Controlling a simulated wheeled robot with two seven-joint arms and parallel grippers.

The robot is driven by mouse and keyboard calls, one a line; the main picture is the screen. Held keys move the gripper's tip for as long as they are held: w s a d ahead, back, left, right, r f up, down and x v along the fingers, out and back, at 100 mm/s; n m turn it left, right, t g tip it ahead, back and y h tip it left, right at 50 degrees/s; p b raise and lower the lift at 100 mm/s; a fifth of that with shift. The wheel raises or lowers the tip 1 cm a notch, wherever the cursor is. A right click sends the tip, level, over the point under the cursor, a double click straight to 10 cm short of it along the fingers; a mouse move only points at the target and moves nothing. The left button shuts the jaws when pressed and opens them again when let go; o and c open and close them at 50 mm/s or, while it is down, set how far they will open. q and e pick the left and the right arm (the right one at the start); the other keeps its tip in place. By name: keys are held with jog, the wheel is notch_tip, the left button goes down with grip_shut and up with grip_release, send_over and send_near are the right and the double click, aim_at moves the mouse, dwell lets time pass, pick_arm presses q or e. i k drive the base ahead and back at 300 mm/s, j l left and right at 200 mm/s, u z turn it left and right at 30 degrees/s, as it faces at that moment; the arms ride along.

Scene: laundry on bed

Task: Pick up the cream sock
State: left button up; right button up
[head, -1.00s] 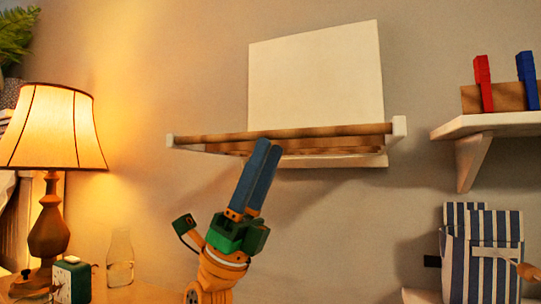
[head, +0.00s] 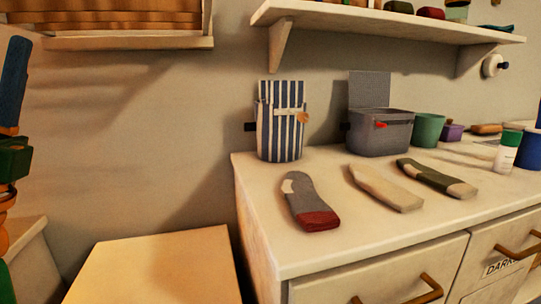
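The cream sock (head: 385,187) lies flat on the white dresser top (head: 270,220), between a grey sock with a dark red end (head: 309,200) on its left and a dark green sock with a cream end (head: 437,178) on its right. My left gripper (head: 14,85) is at the far left edge of the head view, partly cut off, pointing up, well away from the socks. Its blue fingers look close together, but whether they are open or shut is unclear. My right gripper is not in view.
Behind the socks stand a blue-striped bag (head: 280,130), a grey bin (head: 380,132) and a green cup (head: 428,129). A white bottle (head: 507,152) and blue cup (head: 530,150) stand at right. A shelf (head: 390,20) overhangs the dresser. A lower wooden surface (head: 155,265) is at left.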

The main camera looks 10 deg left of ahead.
aim_at(366, 178)
jog(key=k, duration=1.3)
